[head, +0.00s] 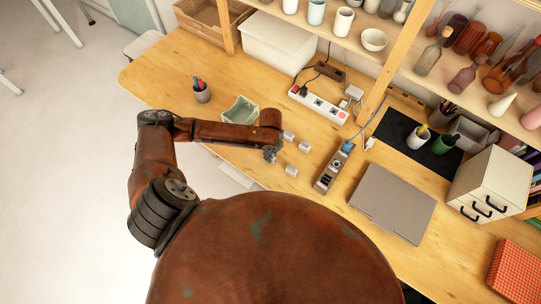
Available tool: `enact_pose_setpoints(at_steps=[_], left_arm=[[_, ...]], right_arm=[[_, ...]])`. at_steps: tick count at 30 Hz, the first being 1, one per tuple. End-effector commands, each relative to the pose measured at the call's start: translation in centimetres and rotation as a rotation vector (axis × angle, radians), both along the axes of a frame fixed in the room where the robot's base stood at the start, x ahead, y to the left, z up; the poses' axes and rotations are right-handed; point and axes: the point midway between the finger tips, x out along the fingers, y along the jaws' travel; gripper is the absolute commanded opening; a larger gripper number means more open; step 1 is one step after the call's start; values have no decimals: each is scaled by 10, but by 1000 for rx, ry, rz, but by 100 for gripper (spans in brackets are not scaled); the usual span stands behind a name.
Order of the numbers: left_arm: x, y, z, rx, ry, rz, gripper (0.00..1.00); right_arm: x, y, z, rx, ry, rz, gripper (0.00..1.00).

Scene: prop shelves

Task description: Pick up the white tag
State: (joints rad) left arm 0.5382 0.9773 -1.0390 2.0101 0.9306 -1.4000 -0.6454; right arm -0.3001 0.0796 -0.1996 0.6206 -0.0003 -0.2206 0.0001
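Three small whitish blocks lie on the wooden table (150,75) beside my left gripper: an upper block (289,136), a right block (304,147) and a lower block (291,170). They are too small to tell which one is the white tag. My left gripper (270,155) points down just left of them, apart from the right and lower blocks. Its fingers are small and dark, so I cannot tell whether they are open or hold anything. My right gripper is not in view.
A pale green open box (240,109) stands behind my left forearm. A grey pen cup (202,94) is at left. A power strip (319,105), a dark device (334,170) and a closed grey laptop (393,203) lie to the right. Shelves with bottles and cups rise behind.

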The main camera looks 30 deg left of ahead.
Motion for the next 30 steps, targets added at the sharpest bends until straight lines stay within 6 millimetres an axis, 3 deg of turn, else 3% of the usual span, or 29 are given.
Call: enact_pose_setpoints(at_steps=[4,17,22,30], left_arm=[[0,0,0,0,0,0,3],[1,0,10,1,-2,-1,3],[1,0,34,0,-4,-1,3],[-47,-27,97,-1,-3,-7,3]], right_arm=[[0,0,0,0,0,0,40],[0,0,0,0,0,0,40],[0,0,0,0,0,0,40],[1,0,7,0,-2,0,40]])
